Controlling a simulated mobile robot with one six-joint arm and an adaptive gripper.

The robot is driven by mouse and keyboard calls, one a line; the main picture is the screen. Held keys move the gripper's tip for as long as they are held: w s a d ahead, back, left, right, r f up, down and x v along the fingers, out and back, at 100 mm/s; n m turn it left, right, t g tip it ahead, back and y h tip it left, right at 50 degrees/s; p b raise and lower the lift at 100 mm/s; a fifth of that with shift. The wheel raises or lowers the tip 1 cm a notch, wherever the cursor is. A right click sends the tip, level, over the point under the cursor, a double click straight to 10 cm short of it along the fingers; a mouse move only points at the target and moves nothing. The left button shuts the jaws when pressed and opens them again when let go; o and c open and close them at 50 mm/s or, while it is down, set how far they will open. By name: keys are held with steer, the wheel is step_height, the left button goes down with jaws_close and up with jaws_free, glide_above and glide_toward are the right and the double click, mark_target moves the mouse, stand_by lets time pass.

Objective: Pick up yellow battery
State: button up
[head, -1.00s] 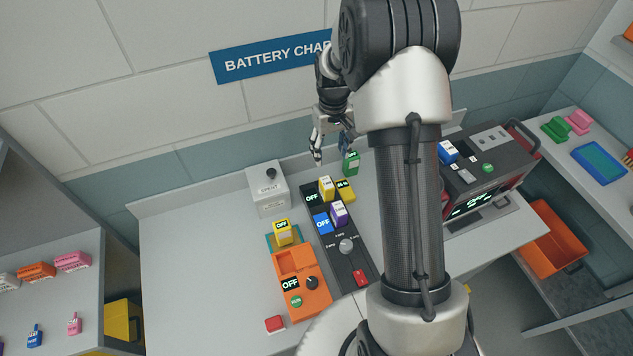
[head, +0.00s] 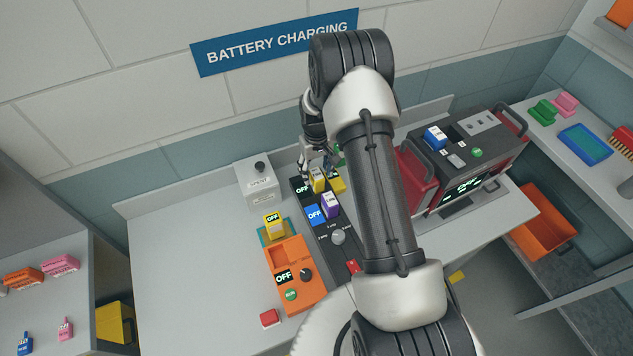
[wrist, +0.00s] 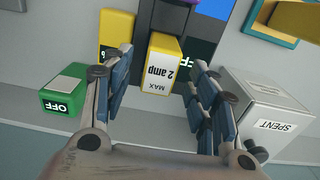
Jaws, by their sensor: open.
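A yellow battery (head: 317,180) with a white front stands upright in the dark charging unit (head: 325,240) in the head view.
A purple battery (head: 331,205) stands close in front. The grey SPENT box (wrist: 272,112) is close on the right. A red-sided tester (head: 460,160) stands right of my arm.

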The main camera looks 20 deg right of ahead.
step_height(320, 180, down, 2)
jaws_close()
stand_by(0.8)
